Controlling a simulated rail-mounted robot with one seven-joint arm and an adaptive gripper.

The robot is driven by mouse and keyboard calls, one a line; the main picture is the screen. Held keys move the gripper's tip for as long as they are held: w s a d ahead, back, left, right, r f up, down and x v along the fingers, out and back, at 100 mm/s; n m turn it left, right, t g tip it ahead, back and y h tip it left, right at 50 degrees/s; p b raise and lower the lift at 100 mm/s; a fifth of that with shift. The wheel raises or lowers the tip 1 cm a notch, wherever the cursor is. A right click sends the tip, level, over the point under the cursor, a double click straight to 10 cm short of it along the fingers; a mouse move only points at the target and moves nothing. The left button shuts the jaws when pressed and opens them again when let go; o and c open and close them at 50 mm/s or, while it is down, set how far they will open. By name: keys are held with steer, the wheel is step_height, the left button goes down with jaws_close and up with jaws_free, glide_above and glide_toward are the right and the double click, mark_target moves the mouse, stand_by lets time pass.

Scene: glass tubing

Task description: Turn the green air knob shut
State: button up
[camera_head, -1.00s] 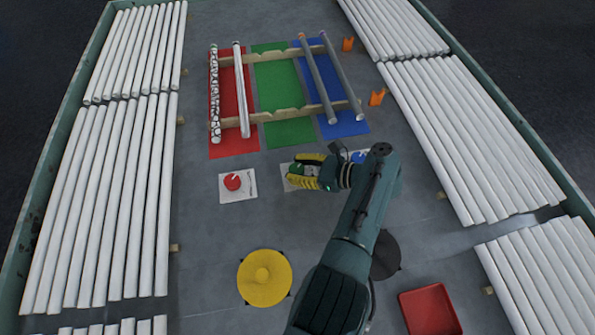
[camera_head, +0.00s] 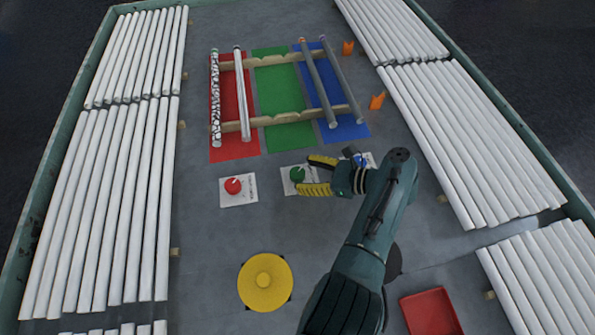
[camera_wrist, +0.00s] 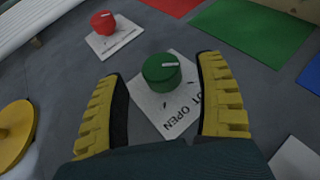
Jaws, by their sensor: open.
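The green air knob (camera_head: 297,174) sits on a white label plate in the middle of the grey table, just left of my gripper's fingertips. In the wrist view, the green knob (camera_wrist: 161,72) has a white pointer line on top, and its plate (camera_wrist: 178,108) shows the word OPEN and part of another word. My gripper (camera_head: 319,175) is open, with yellow ribbed fingers. In the wrist view, my gripper (camera_wrist: 160,105) has one finger on each side of the plate, and the knob stands just beyond the gap, apart from both fingers.
A red knob (camera_head: 233,185) on its plate is to the left, and a blue knob (camera_head: 359,159) is behind my gripper. A yellow disc (camera_head: 265,282) and red tray (camera_head: 430,311) lie nearer. Tubes rest on wooden rails (camera_head: 240,126) over coloured mats. White tubes line both sides.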

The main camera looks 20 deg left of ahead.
steer(key=v, duration=0.8)
steer(key=shift+d+r, duration=0.1)
steer(key=shift+d, duration=0.3)
